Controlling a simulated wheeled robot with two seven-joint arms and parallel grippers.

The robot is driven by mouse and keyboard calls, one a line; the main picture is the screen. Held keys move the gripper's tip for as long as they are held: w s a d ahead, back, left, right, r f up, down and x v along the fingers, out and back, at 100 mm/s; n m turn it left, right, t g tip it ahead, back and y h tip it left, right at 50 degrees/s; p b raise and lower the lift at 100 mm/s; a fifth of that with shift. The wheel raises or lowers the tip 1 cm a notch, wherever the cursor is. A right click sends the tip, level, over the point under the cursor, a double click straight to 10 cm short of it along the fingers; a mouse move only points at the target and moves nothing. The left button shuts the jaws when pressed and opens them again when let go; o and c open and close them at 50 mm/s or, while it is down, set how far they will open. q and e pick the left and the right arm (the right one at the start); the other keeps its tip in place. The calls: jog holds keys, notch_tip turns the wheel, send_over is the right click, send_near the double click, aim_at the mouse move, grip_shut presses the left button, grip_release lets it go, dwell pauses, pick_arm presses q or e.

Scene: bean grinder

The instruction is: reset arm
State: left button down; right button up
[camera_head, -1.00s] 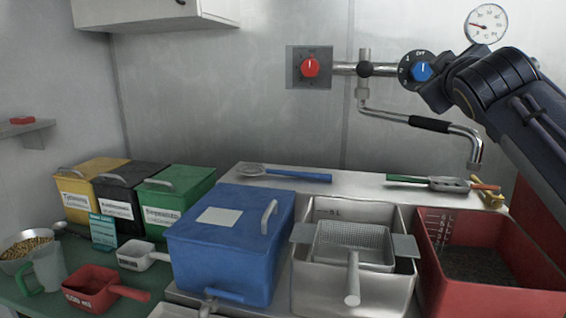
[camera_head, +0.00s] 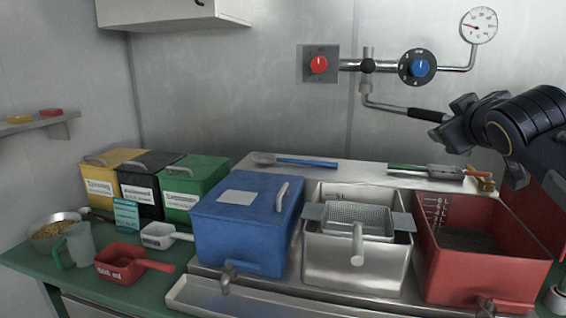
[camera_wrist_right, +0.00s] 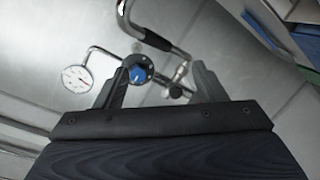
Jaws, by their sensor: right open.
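My right arm comes in from the right in the head view. Its gripper (camera_head: 452,122) is in front of the steel back wall, beside the black-sleeved handle of the faucet pipe (camera_head: 392,107). In the right wrist view the gripper (camera_wrist_right: 160,84) is open, with its two fingers apart and nothing between them. Beyond the fingers, that view shows the blue knob (camera_wrist_right: 138,75), the gauge (camera_wrist_right: 77,79) and the pipe. Part of the pipe's spout is hidden behind the gripper in the head view. My left gripper is not in view.
A blue lidded box (camera_head: 245,232), a steel basin (camera_head: 325,262) with a mesh strainer (camera_head: 345,216) and a red bin (camera_head: 470,275) stand along the counter. Several boxes, scoops and a bowl (camera_head: 50,240) are at left. The wall area above the blue box is clear.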

jog(key=s+f+m+g+y, duration=0.1)
jog(key=s+f+g+y, duration=0.1)
jog(key=s+f, duration=0.5)
jog(key=s+f+m+g+y, duration=0.15)
jog(key=s+f, duration=0.25)
jog(key=f, duration=0.7)
jog(key=s+a+f+m+g+y, duration=0.25)
jog(key=s+a+f, duration=0.25)
jog(key=s+f, duration=0.5)
jog(key=s+a+f+m+g+y, duration=0.1)
jog(key=s+a+f+m+g, duration=0.3)
jog(key=s+f, duration=0.6)
notch_tip(320, 180, up, 16)
jog(key=w+a+n+p, duration=0.1)
jog(key=n+p, duration=0.1)
jog(key=p, duration=1.5)
jog(key=shift+a, duration=0.2)
jog(key=shift+w+f, duration=0.1)
jog(key=shift+f, duration=0.05)
